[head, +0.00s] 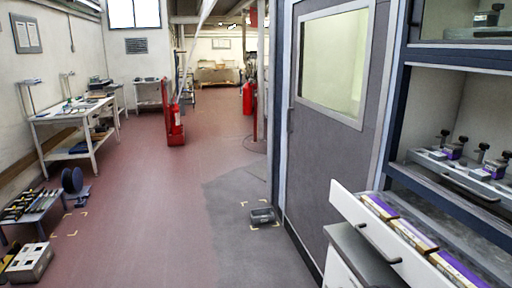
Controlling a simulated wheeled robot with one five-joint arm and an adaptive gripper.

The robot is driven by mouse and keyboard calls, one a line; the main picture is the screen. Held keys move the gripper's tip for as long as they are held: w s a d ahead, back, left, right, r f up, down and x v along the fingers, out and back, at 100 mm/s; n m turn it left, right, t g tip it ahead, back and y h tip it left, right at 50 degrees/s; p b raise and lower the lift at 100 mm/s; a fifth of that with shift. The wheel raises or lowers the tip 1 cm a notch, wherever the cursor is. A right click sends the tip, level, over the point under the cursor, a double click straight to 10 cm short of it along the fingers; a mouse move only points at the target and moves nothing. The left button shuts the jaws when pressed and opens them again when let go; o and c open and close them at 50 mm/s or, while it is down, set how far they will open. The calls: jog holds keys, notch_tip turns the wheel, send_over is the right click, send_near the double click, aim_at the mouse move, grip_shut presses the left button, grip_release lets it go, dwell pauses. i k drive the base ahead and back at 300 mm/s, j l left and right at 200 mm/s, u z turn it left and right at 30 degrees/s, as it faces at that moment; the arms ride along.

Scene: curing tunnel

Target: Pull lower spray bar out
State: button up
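No part that I can surely name as the lower spray bar shows. At the right, a blue-framed machine has an open bay with a light grey bar (460,172) in it. The bar carries several black-knobbed fittings with purple parts. It may be a spray bar, but I cannot tell. Below it, a white-fronted drawer or tray (385,236) with a dark handle stands out from the machine and holds purple and yellowish packs (413,239). The right edge of the picture cuts off the machine. My gripper is not in view.
A grey door (333,150) with a window stands left of the machine. A small grey box (263,216) lies on the floor before it. A white workbench (75,125), a low tool table (30,208) and a pale box (29,263) line the left. The middle aisle is clear.

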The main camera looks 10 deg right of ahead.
aim_at(484, 182)
jog(key=z, duration=3.45)
jog(key=u, duration=1.7)
jog(key=i+j+u, duration=0.2)
jog(key=i+j, duration=0.3)
jog(key=j, duration=0.35)
jog(key=i+j+u, duration=0.15)
jog(key=i+j, duration=0.4)
jog(key=j, duration=0.25)
jog(key=i+j+u, duration=0.2)
jog(key=i+j, duration=0.4)
jog(key=j, duration=0.15)
